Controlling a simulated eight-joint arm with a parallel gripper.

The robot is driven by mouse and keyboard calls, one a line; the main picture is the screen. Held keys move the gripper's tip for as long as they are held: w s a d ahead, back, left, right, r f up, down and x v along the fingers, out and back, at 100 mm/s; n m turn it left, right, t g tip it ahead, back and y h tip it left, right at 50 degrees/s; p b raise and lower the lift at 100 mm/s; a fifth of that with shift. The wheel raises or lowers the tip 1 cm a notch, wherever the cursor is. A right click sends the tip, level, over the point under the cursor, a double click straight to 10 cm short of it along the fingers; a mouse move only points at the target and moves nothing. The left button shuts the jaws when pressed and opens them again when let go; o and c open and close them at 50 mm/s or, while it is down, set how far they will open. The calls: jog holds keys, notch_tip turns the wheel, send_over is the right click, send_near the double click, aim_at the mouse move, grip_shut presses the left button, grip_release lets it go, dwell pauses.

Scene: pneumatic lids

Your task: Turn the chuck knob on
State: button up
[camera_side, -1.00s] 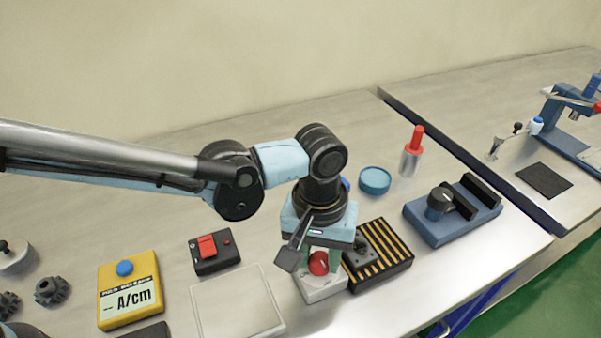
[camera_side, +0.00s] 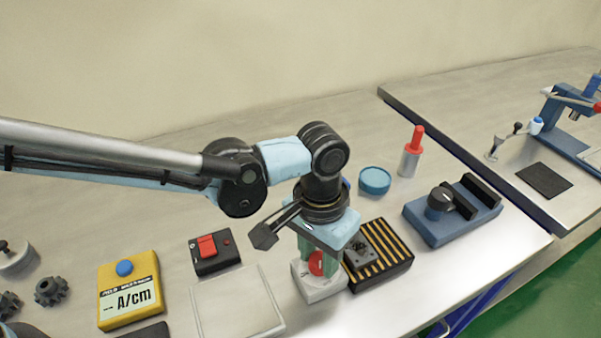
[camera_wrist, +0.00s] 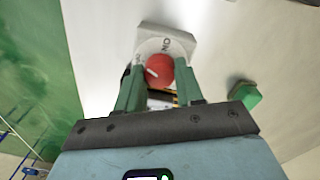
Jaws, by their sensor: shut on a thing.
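The red knob (camera_side: 317,264) sits on a small white block (camera_side: 320,288) near the front edge of the bench. My gripper (camera_side: 318,260) points down over it, with its green fingers shut on either side of the knob. In the wrist view the red knob (camera_wrist: 160,69) shows between the fingertips, with a short pale mark on it. Letters show on the white block's face (camera_wrist: 178,45), partly hidden by the knob and fingers. The black-and-yellow striped chuck (camera_side: 388,262) lies right beside the white block.
A blue fixture with a black knob (camera_side: 438,205) stands to the right. A round blue lid (camera_side: 375,180) and a red-topped cylinder (camera_side: 411,160) stand behind. A red switch box (camera_side: 212,250), a pale tray (camera_side: 200,318) and a yellow meter (camera_side: 130,298) lie left.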

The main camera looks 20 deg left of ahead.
aim_at(321, 255)
jog(key=m, duration=0.6)
jog(key=shift+m, duration=0.3)
jog(key=m, duration=0.5)
jog(key=shift+w+m, duration=0.1)
jog(key=shift+m, duration=0.3)
jog(key=shift+d, duration=0.1)
jog(key=o, duration=1)
jog(key=shift+o, duration=0.2)
notch_tip(321, 255, up, 12)
jog(key=shift+w, duration=0.2)
